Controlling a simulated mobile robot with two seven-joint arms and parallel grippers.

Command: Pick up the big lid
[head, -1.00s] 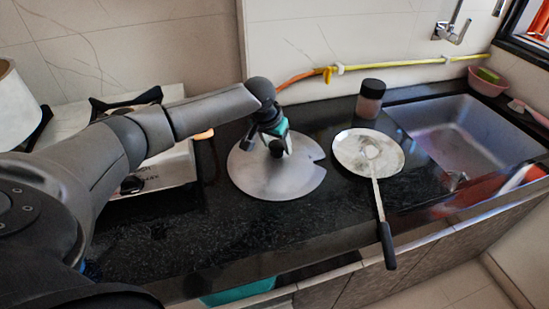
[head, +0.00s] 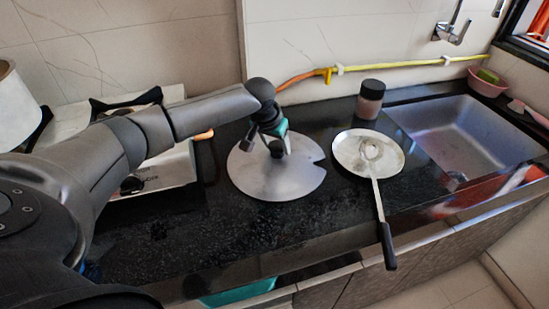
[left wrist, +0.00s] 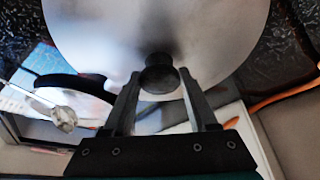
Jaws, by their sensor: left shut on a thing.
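The big lid (head: 290,181) is a wide, grey metal disc with a notch in its right edge. In the head view it is on or just above the black counter; I cannot tell if there is a gap. My left gripper (head: 277,152) is over its middle, coming from above. In the left wrist view the dark knob (left wrist: 160,75) of the lid is between the two fingertips, and the gripper is shut on it. The lid's plate (left wrist: 100,30) fills the top of that view. In the head view the gripper hides the knob. My right gripper is not in view.
The sink (head: 470,135) is at the right, the stove (head: 150,165) at the left. The counter's front left is clear.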

